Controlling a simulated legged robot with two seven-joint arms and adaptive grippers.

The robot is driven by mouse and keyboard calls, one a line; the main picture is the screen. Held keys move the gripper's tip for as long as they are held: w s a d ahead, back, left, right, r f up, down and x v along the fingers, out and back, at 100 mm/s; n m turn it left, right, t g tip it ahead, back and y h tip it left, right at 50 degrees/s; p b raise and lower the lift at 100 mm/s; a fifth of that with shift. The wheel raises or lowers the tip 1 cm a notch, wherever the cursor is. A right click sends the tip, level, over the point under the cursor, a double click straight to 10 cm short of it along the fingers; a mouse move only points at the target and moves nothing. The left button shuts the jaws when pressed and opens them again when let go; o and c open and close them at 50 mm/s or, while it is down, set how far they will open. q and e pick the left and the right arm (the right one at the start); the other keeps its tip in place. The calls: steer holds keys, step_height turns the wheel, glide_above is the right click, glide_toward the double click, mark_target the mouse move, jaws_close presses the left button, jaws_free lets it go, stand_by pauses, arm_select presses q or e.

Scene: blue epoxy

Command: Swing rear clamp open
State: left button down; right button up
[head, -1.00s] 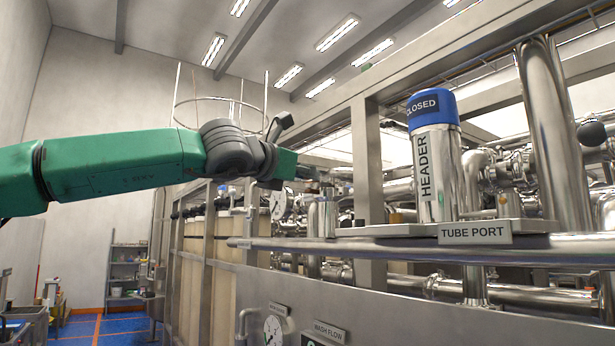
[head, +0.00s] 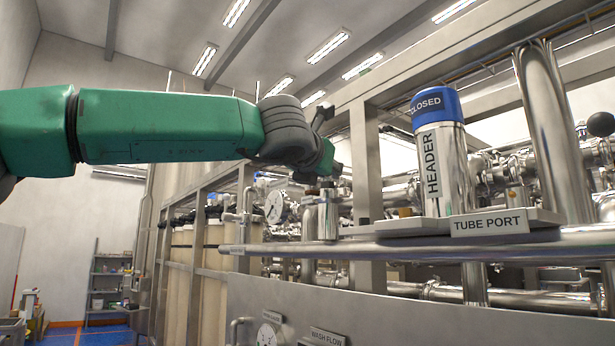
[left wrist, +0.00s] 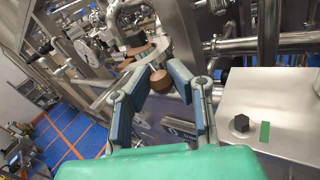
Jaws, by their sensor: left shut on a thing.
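My left arm reaches in from the left in the head view. Its gripper (head: 335,172) is small there, above a short steel cylinder (head: 327,215) behind the rail. In the left wrist view my left gripper (left wrist: 163,75) has its blue-padded fingers on either side of a brown knob (left wrist: 160,80) and is shut on it. A curved grey metal band (left wrist: 118,80) runs close by the fingers. I cannot tell which of these parts belong to the rear clamp, and the fingers hide part of the knob. My right gripper is not in view.
A steel header cylinder (head: 446,165) with a blue cap (head: 437,107) marked CLOSED stands behind the TUBE PORT sign (head: 489,222). A long steel rail (head: 400,248) crosses in front. Pipes and frame posts crowd the area. Blue floor (left wrist: 62,130) shows at left.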

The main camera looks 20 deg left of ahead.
arm_select(q)
steer(key=shift+w+d+f, duration=0.1)
steer(key=shift+d+f, duration=0.05)
steer(key=shift+d, duration=0.45)
steer(key=shift+w+d+f, duration=0.1)
steer(key=shift+d, duration=0.45)
steer(key=c, duration=1.7)
jaws_free()
steer(key=shift+a, duration=0.25)
steer(key=shift+o, duration=1.4)
steer(key=shift+a, duration=0.2)
steer(key=s, duration=1.1)
steer(key=shift+d+f, duration=0.15)
steer(key=shift+d, duration=0.15)
steer(key=shift+d, duration=0.3)
